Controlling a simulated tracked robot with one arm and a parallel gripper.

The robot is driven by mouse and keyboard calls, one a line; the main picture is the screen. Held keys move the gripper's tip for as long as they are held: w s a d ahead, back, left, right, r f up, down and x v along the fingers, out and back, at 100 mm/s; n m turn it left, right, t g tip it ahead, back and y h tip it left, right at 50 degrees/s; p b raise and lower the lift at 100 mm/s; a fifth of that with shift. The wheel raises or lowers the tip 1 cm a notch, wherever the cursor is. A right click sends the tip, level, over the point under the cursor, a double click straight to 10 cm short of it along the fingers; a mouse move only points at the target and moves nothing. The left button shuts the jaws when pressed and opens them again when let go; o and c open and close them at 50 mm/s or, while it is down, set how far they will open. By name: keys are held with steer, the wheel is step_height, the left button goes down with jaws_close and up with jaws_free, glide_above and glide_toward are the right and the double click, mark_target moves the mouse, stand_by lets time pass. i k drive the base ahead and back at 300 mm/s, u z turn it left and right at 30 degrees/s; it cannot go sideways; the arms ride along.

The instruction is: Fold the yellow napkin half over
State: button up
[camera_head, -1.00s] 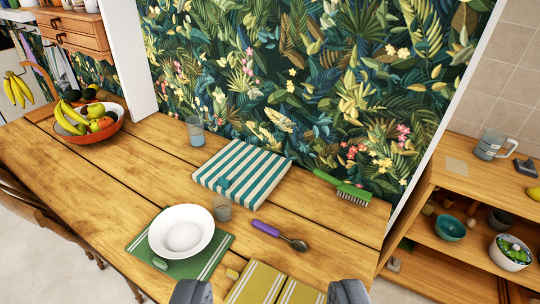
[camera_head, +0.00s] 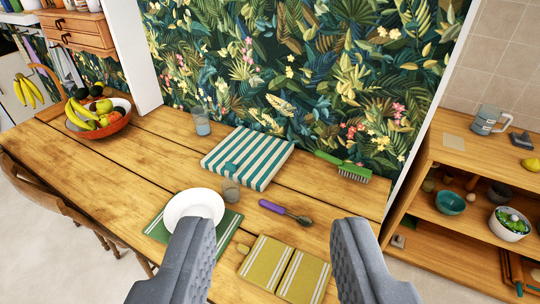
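The yellow napkin (camera_head: 268,261) lies flat on the wooden table near its front edge, with white stripes and a dark line across its middle. I cannot tell the height of the fingers above the table.
A fruit bowl (camera_head: 117,122) stands far left; shelves (camera_head: 480,170) stand right.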

mark_target(265, 266)
steer(key=u, duration=0.15)
steer(key=k, duration=0.45)
steer(key=z, duration=0.55)
steer(key=i, duration=1.4)
steer(key=u, duration=0.6)
